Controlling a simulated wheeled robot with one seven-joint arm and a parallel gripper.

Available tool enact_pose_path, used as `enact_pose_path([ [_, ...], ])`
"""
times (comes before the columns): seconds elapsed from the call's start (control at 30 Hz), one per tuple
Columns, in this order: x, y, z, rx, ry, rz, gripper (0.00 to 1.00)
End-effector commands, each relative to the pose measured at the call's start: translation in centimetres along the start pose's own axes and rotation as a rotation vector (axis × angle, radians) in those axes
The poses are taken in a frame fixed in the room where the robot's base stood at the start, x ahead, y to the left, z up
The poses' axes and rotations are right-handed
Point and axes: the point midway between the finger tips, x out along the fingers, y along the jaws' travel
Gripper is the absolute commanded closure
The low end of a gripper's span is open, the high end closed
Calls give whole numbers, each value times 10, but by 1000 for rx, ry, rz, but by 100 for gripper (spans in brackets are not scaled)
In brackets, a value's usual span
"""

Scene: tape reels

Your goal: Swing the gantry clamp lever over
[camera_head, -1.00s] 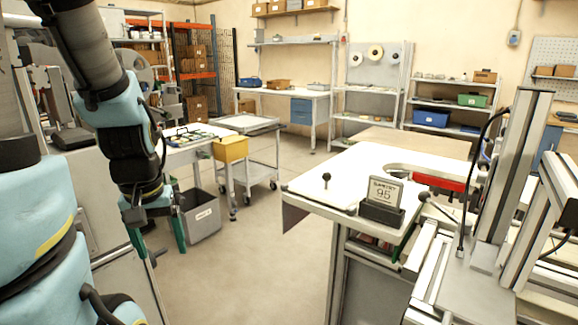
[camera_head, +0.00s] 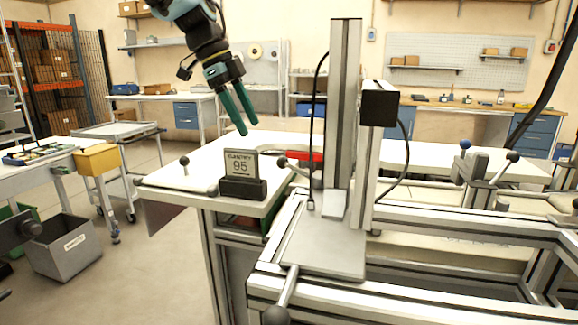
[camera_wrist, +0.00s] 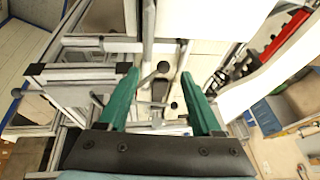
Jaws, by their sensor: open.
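The gantry is a grey metal frame with an upright column (camera_head: 343,110) and a flat base plate (camera_head: 325,245) at the right of the head view. A lever (camera_head: 287,290) with a dark ball knob sticks out from the plate's front edge. Another dark-knobbed lever (camera_head: 290,166) stands left of the column. I cannot tell for sure which is the clamp lever. My gripper (camera_head: 248,127) has green fingers, is open and empty, and hangs above the white table, left of the column. In the wrist view a dark ball knob (camera_wrist: 163,67) appears between the fingertips, seemingly farther below.
A sign reading 95 (camera_head: 241,165) stands in a dark holder on the white table (camera_head: 205,172). A small knobbed post (camera_head: 185,172) is at the table's left. More knobbed levers (camera_head: 512,156) are at the right. A grey bin (camera_head: 70,248) stands on open floor at the left.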

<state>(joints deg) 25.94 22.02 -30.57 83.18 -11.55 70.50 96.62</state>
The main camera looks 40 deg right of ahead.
Motion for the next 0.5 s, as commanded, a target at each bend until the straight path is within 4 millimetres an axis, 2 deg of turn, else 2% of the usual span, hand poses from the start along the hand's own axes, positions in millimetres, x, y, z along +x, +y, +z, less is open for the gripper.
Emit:
enact_pose_path([
  [0.1,-1,-7,-20,119,34,7,34],
  [0.27,7,-8,-26,148,42,11,34],
  [0.5,49,-7,-27,145,41,12,34],
])
